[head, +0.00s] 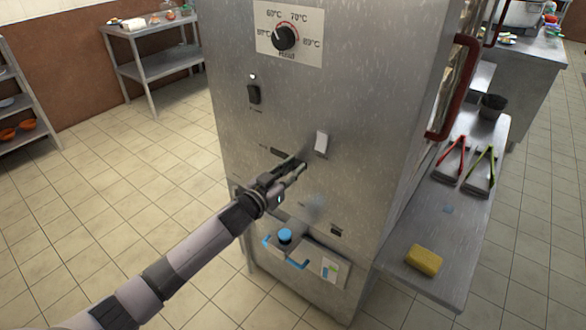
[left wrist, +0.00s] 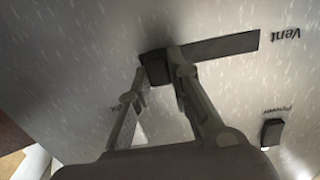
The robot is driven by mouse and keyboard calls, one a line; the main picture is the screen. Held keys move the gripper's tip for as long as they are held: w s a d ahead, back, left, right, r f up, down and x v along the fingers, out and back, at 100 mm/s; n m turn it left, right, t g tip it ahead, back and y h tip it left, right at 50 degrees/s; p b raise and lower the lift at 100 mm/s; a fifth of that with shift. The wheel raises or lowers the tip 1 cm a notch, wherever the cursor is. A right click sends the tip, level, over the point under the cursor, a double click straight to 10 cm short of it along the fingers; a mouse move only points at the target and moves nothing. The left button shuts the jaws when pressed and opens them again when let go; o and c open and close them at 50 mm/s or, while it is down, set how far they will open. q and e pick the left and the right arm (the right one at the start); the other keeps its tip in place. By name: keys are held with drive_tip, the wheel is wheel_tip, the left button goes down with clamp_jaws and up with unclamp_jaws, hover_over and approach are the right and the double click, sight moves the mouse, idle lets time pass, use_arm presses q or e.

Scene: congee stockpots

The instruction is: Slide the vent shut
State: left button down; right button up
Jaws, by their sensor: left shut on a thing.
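The vent slot (head: 281,152) is a dark strip on the steel front of the cabinet (head: 235,110), partly hidden by my left gripper (head: 297,171) in the head view. In the left wrist view the slot (left wrist: 225,46) runs from the fingers toward the upside-down word "Vent". A small dark slider knob (left wrist: 155,68) sits at the slot end away from that word. My left gripper (left wrist: 160,70) is shut on this knob, one finger on each side. My right gripper is not in view.
A temperature dial (head: 285,38), a power switch (head: 254,94) and a white switch (head: 321,144) are on the same panel. A blue knob (head: 285,236) is below. A red handle (head: 453,87) sticks out at right. A side shelf holds tongs (head: 449,162) and a yellow sponge (head: 424,261).

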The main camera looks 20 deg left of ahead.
sight(274, 149)
use_arm(q)
drive_tip(key=w+a, duration=0.1)
drive_tip(key=a, duration=0.1)
drive_tip(key=w+a, duration=0.1)
drive_tip(key=a, duration=0.2)
drive_tip(key=w+a, duration=0.1)
drive_tip(key=a, duration=0.2)
drive_tip(key=shift+a, duration=0.25)
drive_tip(key=shift+w+a+r, duration=0.1)
drive_tip(key=shift+a, duration=0.1)
drive_tip(key=c, duration=1.5)
unclamp_jaws()
drive_tip(key=shift+a, duration=0.1)
drive_tip(key=v, duration=1.2)
